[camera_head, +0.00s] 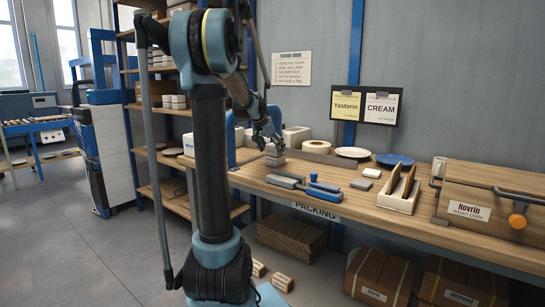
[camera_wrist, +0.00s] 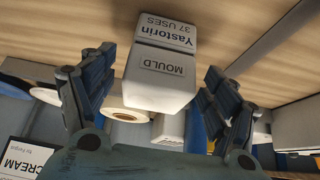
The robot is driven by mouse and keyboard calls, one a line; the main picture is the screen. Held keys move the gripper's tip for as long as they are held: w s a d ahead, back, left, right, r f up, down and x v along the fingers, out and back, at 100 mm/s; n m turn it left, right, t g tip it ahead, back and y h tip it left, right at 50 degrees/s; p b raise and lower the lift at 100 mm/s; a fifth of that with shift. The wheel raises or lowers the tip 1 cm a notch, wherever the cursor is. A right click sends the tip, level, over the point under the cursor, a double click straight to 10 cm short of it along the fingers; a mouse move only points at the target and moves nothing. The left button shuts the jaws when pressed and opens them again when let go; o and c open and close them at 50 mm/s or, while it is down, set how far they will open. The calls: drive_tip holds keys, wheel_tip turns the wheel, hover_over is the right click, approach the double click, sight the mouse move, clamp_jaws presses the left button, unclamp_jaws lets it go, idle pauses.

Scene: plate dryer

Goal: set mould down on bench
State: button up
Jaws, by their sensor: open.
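The mould (camera_head: 275,157) is a pale grey block on the wooden bench (camera_head: 340,203), towards its left end. In the wrist view the mould (camera_wrist: 160,70) shows labels reading "MOULD" and "Yastorin 37 USES"; this view is upside down. My gripper (camera_head: 268,140) is just above the mould in the head view. In the wrist view my gripper (camera_wrist: 155,95) is open, with one finger on each side of the mould and visible gaps between. The mould looks upright on the bench top; its underside is hidden.
Blue-handled tools (camera_head: 305,188) lie in front of the mould. A tape roll (camera_head: 316,147), a white plate (camera_head: 352,153) and a blue plate (camera_head: 394,160) are behind and right. A white rack (camera_head: 402,198) and a cardboard carton (camera_head: 480,205) stand further right. Shelving is left.

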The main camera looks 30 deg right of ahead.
drive_tip(key=v, duration=0.6)
drive_tip(key=shift+a+r, duration=0.1)
drive_tip(key=shift+r, duration=0.05)
drive_tip(key=s+a+f+n+y, duration=0.1)
drive_tip(key=s+a+f+n, duration=0.2)
drive_tip(key=a, duration=0.5)
drive_tip(key=s+a+f+n+y, duration=0.1)
drive_tip(key=s+a+f, duration=0.1)
drive_tip(key=s+a, duration=0.45)
drive_tip(key=s+a+f+n+y, duration=0.1)
drive_tip(key=s+a+f+n, duration=0.15)
drive_tip(key=a, duration=0.75)
drive_tip(key=s+a+f+n+y, duration=0.3)
drive_tip(key=s+a+f+n, duration=0.4)
drive_tip(key=s+a+f, duration=0.8)
drive_tip(key=shift+s+a+f, duration=0.25)
drive_tip(key=shift+s+f, duration=0.6)
drive_tip(key=shift+s, duration=0.25)
drive_tip(key=shift+d, duration=0.1)
